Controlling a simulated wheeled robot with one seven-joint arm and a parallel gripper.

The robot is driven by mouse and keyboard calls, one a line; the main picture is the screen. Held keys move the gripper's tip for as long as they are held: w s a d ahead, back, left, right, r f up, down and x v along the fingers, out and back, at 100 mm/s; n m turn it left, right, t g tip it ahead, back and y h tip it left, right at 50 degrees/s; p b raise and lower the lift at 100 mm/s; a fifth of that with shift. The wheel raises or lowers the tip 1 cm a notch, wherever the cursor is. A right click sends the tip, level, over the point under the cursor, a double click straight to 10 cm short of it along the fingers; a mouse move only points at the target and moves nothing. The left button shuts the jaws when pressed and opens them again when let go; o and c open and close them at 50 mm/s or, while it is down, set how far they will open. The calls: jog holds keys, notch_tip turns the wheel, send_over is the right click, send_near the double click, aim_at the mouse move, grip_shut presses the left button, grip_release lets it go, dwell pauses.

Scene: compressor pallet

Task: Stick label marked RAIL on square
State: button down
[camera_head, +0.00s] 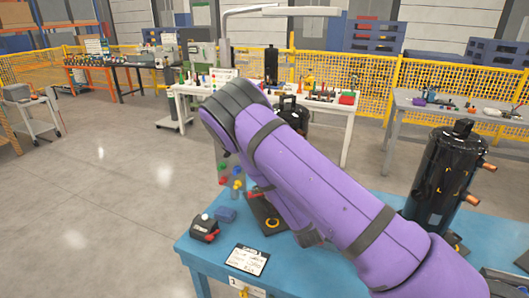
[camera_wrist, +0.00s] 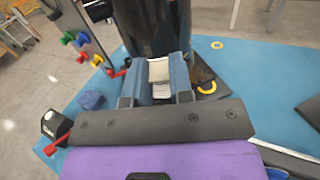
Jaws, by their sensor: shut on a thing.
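In the wrist view, the two blue-grey fingers of my gripper (camera_wrist: 158,82) are closed on a small pale label (camera_wrist: 158,70). No lettering on it is readable, so I cannot tell whether it says RAIL. The dark side of a black compressor (camera_wrist: 155,28) stands right in front of the fingertips; I cannot tell whether the label touches it. No square is clearly visible on it. In the head view, my purple arm hides my gripper and the label. Another black compressor (camera_head: 447,170) with copper stubs stands upright at the right of the blue table.
The blue table (camera_head: 215,262) carries a black-and-red device (camera_head: 204,229), a blue block (camera_head: 226,214) and a white written card (camera_head: 247,260). A yellow ring (camera_wrist: 207,89) lies right of my fingers. Colored knobs (camera_wrist: 82,42) stand at the left.

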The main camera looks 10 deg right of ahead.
jog(key=w+a+r+m+g+h, duration=0.3)
jog(key=w+a+r+m+h, duration=0.2)
jog(key=r, duration=0.7)
jog(key=w+a+h, duration=0.2)
jog(key=a, duration=0.1)
jog(key=shift+w+a+r, duration=0.25)
jog(key=shift+w+a, duration=0.1)
jog(key=shift+a, duration=0.05)
jog(key=shift+d, duration=0.1)
jog(key=shift+x, duration=2.7)
jog(key=shift+w+d, duration=0.45)
jog(key=shift+w, duration=0.15)
jog(key=c, duration=0.9)
grip_release()
